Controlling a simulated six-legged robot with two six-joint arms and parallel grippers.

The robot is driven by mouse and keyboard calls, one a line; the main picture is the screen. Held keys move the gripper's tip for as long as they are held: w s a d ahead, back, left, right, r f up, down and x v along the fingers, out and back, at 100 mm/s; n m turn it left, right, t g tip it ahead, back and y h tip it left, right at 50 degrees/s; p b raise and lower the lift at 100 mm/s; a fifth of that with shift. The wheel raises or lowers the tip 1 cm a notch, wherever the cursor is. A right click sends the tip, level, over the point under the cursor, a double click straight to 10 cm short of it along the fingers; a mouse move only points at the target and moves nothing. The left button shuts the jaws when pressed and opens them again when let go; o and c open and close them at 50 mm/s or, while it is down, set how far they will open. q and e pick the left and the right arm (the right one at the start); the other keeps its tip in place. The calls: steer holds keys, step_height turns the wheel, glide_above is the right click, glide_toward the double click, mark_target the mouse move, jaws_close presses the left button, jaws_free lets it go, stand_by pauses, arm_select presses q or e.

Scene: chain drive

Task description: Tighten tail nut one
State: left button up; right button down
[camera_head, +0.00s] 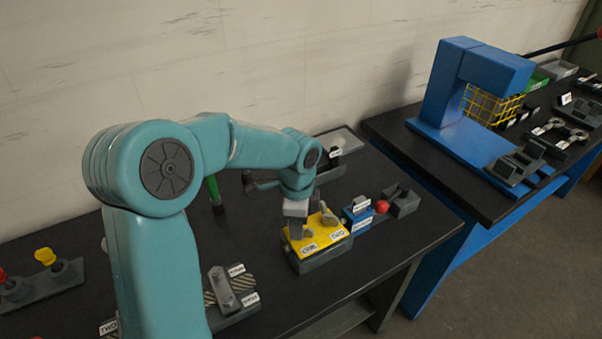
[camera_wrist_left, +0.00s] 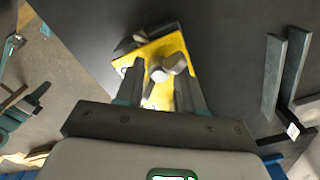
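The yellow-topped block (camera_head: 320,243) sits on the near bench, with labels that seem to read ONE and TWO on its front edge. A grey wing-shaped nut (camera_head: 328,217) stands on it by the TWO label. My left gripper (camera_head: 296,224) points down over the ONE side and hides most of what is there. In the left wrist view, the left gripper (camera_wrist_left: 158,88) is open, its fingers apart on either side of a pale grey nut (camera_wrist_left: 158,75) on the yellow top (camera_wrist_left: 128,75). I cannot tell if they touch it. My right gripper is not in view.
A blue box (camera_head: 355,216), a red ball (camera_head: 381,206) and a dark grey holder (camera_head: 402,201) stand right of the block. A grey lever on a striped plate (camera_head: 222,288) lies to its left. A blue press frame (camera_head: 460,90) stands on the other bench.

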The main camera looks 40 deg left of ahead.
arm_select(q)
steer(key=n, duration=0.6)
steer(key=shift+s+d+b, duration=0.1)
steer(key=shift+b, duration=0.3)
steer(key=n, duration=0.6)
steer(key=shift+d, duration=0.15)
steer(key=n, duration=0.6)
steer(key=shift+d+n, duration=0.15)
steer(key=shift+n, duration=0.15)
steer(key=n+p, duration=0.1)
steer(key=n, duration=0.5)
steer(key=shift+d+r, duration=0.1)
step_height(320, 180, up, 16)
steer(key=shift+w, duration=0.2)
steer(key=shift+r, duration=0.1)
steer(key=shift+s, duration=0.1)
